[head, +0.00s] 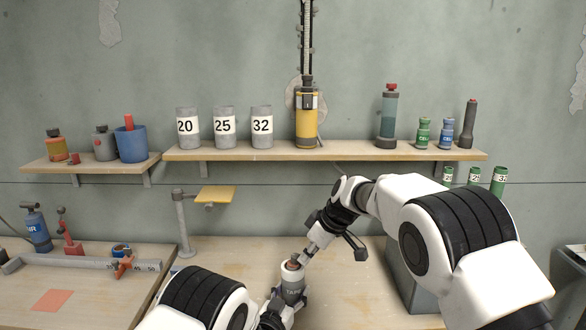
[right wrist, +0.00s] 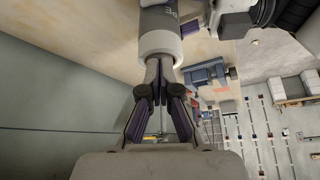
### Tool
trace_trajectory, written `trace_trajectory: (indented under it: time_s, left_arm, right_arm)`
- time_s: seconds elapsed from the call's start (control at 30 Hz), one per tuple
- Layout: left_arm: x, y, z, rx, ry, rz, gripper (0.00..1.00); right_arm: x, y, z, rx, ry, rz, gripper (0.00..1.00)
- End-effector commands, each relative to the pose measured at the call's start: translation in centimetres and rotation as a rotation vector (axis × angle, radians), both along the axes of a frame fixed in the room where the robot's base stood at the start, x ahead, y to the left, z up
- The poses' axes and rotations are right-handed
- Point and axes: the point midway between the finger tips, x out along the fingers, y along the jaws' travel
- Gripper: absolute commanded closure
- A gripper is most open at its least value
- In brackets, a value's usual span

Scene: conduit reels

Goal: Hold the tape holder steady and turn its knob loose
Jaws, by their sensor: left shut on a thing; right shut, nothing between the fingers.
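The tape holder (head: 292,287) is a grey and white cylinder with dark lettering, upright above the table at the bottom middle of the head view. Its reddish-brown knob (head: 292,265) shows on top. My left gripper (head: 288,300) is shut on the holder's body from below and in front. My right gripper (head: 304,257) is at the holder's top, beside the knob, with its fingers shut together. In the right wrist view the shut fingertips (right wrist: 160,66) meet the white end of the holder (right wrist: 160,44). The knob is hidden there, so I cannot tell if they touch it.
The wooden workbench (head: 230,255) is mostly clear around the holder. A stand with a yellow plate (head: 215,194) is at the back left. A wall shelf (head: 350,153) carries grey cups and bottles. A grey box (head: 405,280) stands under my right arm.

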Motion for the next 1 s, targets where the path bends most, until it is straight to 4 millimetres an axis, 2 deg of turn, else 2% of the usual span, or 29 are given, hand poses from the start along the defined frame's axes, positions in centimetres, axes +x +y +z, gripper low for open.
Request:
trace_trajectory:
  time_s: [0.67,1.0]
  left_arm:
    - [-0.1,-0.1,0.0,0.003,-0.001,-0.004,0.83]
    - [-0.1,-0.1,-0.1,0.002,0.0,-0.003,0.83]
  right_arm:
    - [0.8,-0.3,0.0,0.001,-0.002,0.0,1.0]
    - [0.5,-1.0,0.1,0.001,-0.003,-0.001,1.0]
